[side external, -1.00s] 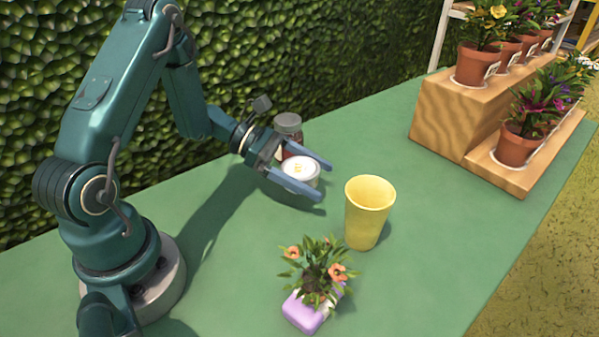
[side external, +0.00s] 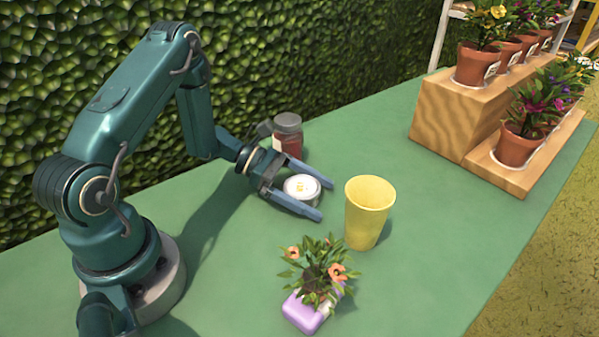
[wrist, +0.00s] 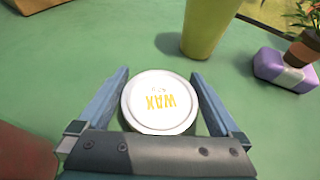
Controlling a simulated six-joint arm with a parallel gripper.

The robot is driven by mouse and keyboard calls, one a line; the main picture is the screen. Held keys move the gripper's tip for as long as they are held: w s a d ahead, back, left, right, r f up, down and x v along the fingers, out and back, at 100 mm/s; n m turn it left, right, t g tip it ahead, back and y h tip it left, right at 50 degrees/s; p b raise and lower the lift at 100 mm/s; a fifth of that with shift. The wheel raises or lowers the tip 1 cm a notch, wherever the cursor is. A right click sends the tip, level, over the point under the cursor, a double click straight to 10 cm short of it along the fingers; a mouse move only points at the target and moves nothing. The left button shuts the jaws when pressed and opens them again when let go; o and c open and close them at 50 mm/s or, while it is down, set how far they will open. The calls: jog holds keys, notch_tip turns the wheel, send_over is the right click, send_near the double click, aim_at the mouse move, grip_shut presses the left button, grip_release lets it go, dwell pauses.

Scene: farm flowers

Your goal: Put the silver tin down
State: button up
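The silver tin (side external: 301,188) is a low round tin with a white lid. In the wrist view its lid (wrist: 160,101) carries yellow WAX lettering. My gripper (side external: 326,201) has one finger along each side of the tin, and it is shut on it. In the wrist view the fingers (wrist: 160,72) lie against both sides, with no clear gap. The tin looks about level and is low, at or just above the green table; its underside is hidden, so I cannot tell whether it touches.
A jar with dark red contents (side external: 288,136) stands just behind the tin. A yellow cup (side external: 368,212) stands to its right. A wooden stepped stand (side external: 462,115) with potted flowers is at the back right. Bare table (side external: 400,140) lies between.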

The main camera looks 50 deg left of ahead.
jog(key=shift+r, duration=0.2)
jog(key=v, duration=1.1)
jog(key=shift+a, duration=0.1)
jog(key=shift+s+a+r, duration=0.2)
jog(key=s+d+r+m+g+y, duration=0.1)
jog(key=s+d+r+m+y, duration=0.4)
jog(key=m, duration=0.7)
jog(key=s+d+r+m+g+y, duration=0.1)
jog(key=s+d+r+m+y, duration=0.4)
jog(key=m, duration=0.7)
jog(key=shift+s+r+m+y, duration=0.4)
jog(key=shift+s+r+y, duration=0.1)
jog(key=shift+r+y, duration=0.15)
